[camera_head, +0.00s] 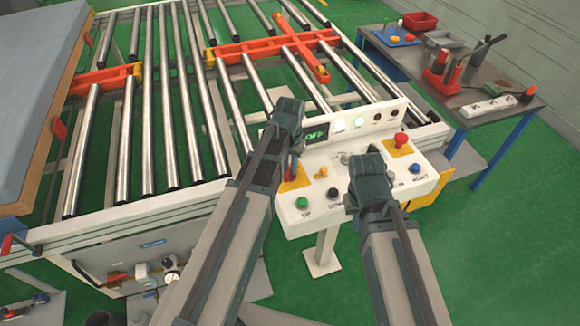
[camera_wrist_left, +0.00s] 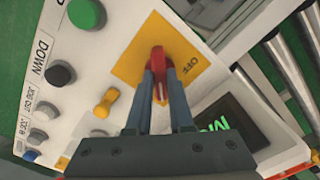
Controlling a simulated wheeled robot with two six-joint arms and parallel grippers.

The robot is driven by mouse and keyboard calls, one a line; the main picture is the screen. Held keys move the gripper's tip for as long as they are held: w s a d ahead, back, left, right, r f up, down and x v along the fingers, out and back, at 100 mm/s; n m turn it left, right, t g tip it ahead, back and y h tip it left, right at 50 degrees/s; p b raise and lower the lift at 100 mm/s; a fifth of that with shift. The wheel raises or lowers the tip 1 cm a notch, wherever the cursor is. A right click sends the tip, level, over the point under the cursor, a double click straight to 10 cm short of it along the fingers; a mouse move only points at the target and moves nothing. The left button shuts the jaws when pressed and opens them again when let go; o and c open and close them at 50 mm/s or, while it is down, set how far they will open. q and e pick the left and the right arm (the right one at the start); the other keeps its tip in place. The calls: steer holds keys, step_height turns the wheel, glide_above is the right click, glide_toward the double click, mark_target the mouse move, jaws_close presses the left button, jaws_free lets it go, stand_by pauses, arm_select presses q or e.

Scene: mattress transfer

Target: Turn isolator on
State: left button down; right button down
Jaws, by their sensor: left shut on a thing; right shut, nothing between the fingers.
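The isolator is a red rotary handle (camera_wrist_left: 158,60) on a yellow plate (camera_wrist_left: 130,68) on the white control panel (camera_head: 320,190). The word OFF is printed on the plate beside the handle. My left gripper (camera_wrist_left: 160,78) is shut on the red handle, one finger on each side. In the head view my left gripper (camera_head: 289,150) comes down over the panel's left part and hides much of the handle. My right gripper (camera_head: 371,160) is shut and empty over the panel's right half. A small display (camera_head: 316,135) with green lettering is partly hidden behind my left gripper.
A green button (camera_head: 302,202) and black knobs sit along the panel's front. A red emergency button (camera_head: 401,139) on yellow is at the right, with a blue button (camera_head: 415,168) below it. Metal rollers (camera_head: 170,100) lie behind; a tool table (camera_head: 480,70) stands right.

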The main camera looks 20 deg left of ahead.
mark_target(290, 169)
stand_by(0.5)
arm_select(q)
steer(key=c, duration=0.8)
jaws_free()
steer(key=shift+r, duration=0.15)
step_height(290, 169, up, 14)
steer(key=p, duration=1.3)
steer(key=shift+f+p, duration=0.2)
steer(key=shift+p, duration=0.2)
steer(key=s+d+f+b, duration=0.5)
steer(key=s+b, duration=0.1)
steer(key=s, duration=0.1)
steer(key=s+d+f+m+y+b, duration=0.1)
steer(key=s+d+f+b, duration=0.4)
steer(key=s+f, duration=0.1)
steer(key=shift+s+d+f+m+b, duration=0.25)
steer(key=shift+s+f+m+b, duration=0.1)
steer(key=shift+s, duration=0.4)
